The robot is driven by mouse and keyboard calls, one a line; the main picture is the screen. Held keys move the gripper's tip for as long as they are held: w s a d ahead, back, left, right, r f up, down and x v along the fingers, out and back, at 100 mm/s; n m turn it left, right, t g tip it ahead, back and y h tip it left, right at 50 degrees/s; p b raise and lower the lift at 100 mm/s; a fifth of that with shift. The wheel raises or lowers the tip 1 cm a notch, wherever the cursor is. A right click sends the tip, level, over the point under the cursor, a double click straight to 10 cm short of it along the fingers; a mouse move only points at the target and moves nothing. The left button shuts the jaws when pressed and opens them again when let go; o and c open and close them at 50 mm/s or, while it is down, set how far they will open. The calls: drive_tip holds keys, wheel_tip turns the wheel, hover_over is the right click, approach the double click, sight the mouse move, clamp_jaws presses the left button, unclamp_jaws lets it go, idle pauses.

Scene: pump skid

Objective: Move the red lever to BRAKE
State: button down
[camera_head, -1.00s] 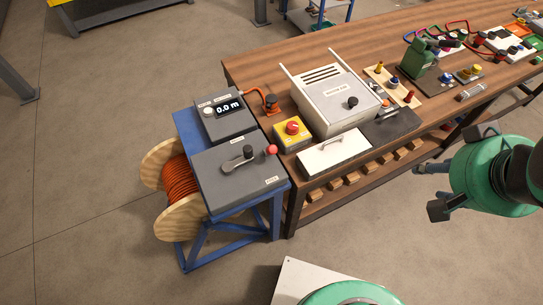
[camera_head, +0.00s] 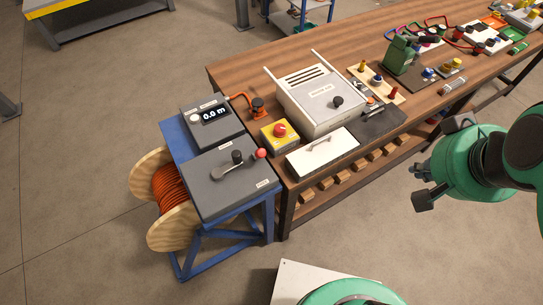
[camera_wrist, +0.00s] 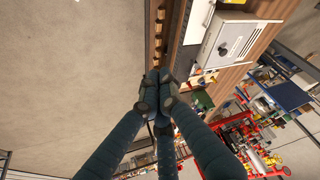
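The red lever shows as a red ball knob (camera_head: 261,153) at the right edge of the top of a grey winch-like box (camera_head: 205,190). Its shaft is mostly hidden under the knob. A small label sits near it and another on the box's right side; I cannot read BRAKE on either. A grey crank with a black handle (camera_head: 237,157) lies on the same top. My gripper (camera_head: 421,186) is far to the right of the lever, in front of the bench, touching nothing. In the wrist view its fingers (camera_wrist: 156,93) are empty; how far they are spread is unclear.
The box stands on a blue frame with a cable reel (camera_head: 165,200), beside a grey display box (camera_head: 212,120) reading 0.0 m. A yellow box with a red knob (camera_head: 280,131) and a white-lidded case (camera_head: 323,152) stand on the wooden bench (camera_head: 240,75).

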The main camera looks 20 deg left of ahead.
sight(259, 155)
drive_tip(key=w+a+f+m+g+y+p, duration=0.2)
drive_tip(key=a+f+m+g+y, duration=0.15)
drive_tip(key=a+f, duration=0.4)
drive_tip(key=w+a+f+m+g+y+p, duration=0.25)
drive_tip(key=a+f+y, duration=0.25)
drive_tip(key=a+f, duration=0.25)
drive_tip(key=w+a+f+m+t+y+p, duration=0.3)
drive_tip(key=w+f+m+y, duration=0.1)
drive_tip(key=f+m, duration=0.5)
drive_tip(key=shift+w+f+m+t, duration=0.25)
drive_tip(key=shift+w+m, duration=0.25)
drive_tip(key=shift+w, duration=0.4)
drive_tip(key=shift+a+y, duration=0.25)
drive_tip(key=shift+y, duration=0.1)
drive_tip(key=b+x, duration=0.2)
drive_tip(key=x, duration=0.7)
drive_tip(key=shift+a+f, duration=0.2)
drive_tip(key=shift+a, duration=0.15)
drive_tip(key=shift+a+r+b, duration=0.1)
drive_tip(key=shift+a+r, duration=0.15)
drive_tip(key=shift+a, duration=0.35)
drive_tip(key=shift+a+r+b, duration=0.1)
drive_tip(key=shift+a+r, duration=0.15)
drive_tip(key=shift+a, duration=0.35)
drive_tip(key=shift+a+r+b, duration=0.1)
drive_tip(key=shift+a+r, duration=0.15)
drive_tip(key=shift+a, duration=0.35)
